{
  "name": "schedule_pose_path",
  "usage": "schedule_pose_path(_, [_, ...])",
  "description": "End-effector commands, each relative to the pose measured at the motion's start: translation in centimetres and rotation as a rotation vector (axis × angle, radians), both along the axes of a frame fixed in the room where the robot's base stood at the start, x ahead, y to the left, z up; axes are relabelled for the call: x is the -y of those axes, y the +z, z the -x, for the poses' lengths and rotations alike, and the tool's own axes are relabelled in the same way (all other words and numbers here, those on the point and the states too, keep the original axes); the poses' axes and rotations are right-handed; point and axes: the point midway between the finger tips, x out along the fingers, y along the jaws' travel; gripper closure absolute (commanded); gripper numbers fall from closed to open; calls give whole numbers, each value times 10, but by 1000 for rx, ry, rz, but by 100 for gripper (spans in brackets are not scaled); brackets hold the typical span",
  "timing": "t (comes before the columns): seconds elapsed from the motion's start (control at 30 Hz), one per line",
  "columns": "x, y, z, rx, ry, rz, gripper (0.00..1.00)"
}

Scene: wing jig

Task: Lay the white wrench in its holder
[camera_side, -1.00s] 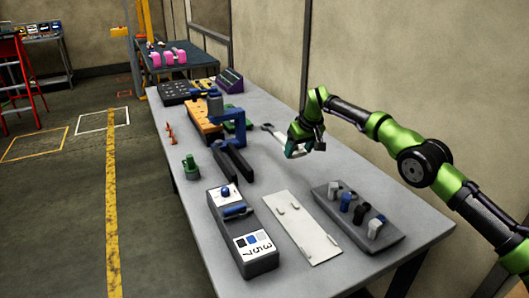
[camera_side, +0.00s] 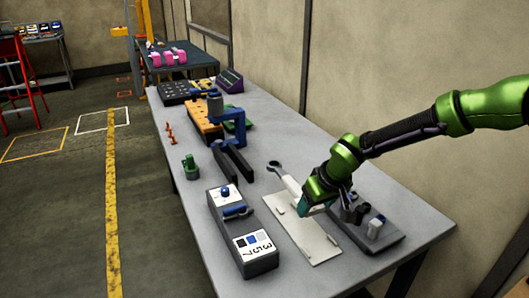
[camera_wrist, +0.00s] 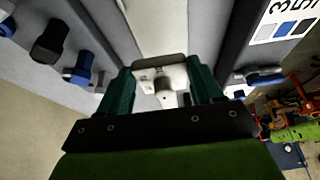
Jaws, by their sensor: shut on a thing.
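The white wrench (camera_side: 291,184) shows in the side view with its grey ring head pointing to the far left and its white shaft running into my gripper. My gripper (camera_side: 304,207) is shut on the shaft and hides its near end. In the wrist view the teal fingers of my gripper (camera_wrist: 162,92) stand either side of a pale part of the wrench (camera_wrist: 166,98). A white flat plate with small raised pegs, likely the holder (camera_side: 318,245), lies below and in front of my gripper. I cannot tell whether the wrench touches it.
A dark grey tray with several knobs (camera_side: 392,245) stands right of the plate, partly behind my arm. A grey box with a blue knob and numbered label (camera_side: 262,262) stands left. A blue clamp (camera_side: 238,122) and dark bars stand farther back.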

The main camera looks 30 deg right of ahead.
Motion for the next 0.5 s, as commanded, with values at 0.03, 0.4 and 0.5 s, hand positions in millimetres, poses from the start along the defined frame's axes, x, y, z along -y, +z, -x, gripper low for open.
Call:
schedule_pose_path(0.03, [-2, 0, 14, 3, 9, -1, 83])
schedule_pose_path(0.4, [-3, -16, 54, 1, 19, 1, 83])
schedule_pose_path(0.5, [-3, -25, 54, -1, 19, 3, 83])
